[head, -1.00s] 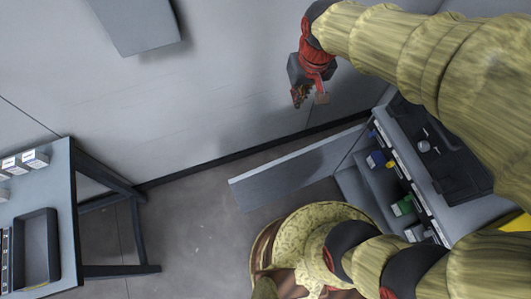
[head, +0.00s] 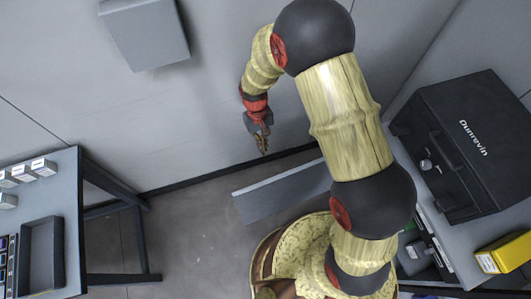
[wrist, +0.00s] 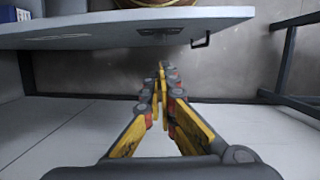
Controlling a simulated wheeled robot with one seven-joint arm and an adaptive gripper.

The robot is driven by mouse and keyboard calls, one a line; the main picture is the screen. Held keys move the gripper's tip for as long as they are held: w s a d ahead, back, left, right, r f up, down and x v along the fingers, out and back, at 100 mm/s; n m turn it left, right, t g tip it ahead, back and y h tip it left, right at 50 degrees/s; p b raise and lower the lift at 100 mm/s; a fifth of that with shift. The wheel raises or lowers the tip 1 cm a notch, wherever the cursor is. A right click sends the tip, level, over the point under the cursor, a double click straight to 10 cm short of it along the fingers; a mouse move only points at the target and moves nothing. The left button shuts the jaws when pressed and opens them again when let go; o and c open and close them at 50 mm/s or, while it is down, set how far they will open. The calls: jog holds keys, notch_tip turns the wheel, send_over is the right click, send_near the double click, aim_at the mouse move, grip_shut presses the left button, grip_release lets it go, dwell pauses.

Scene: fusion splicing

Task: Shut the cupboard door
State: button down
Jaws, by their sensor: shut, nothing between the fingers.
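The cupboard door (head: 283,194) is a grey panel standing wide open, reaching left from the cupboard (head: 470,240) at the right. In the wrist view the door (wrist: 100,30) crosses the top, with a small dark handle (wrist: 201,39) near its free end. My gripper (head: 263,149) is shut and empty. It is by the wall, above the door in the head view. In the wrist view the fingertips (wrist: 166,68) point toward the door, near the handle; I cannot tell whether they touch it. My arm hides most of the cupboard opening.
A black case (head: 470,145) and a yellow box (head: 503,253) sit on the cupboard top. A table (head: 68,190) with a dark tray (head: 40,255) and small boxes stands at the left. A grey wall box (head: 145,32) hangs above. The floor between table and door is clear.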

jog(key=s+d+f+b, duration=0.2)
jog(key=s+f, duration=0.3)
jog(key=f, duration=0.3)
jog(key=shift+s+b, duration=0.4)
jog(key=shift+b, duration=0.35)
jog(key=shift+f, duration=0.1)
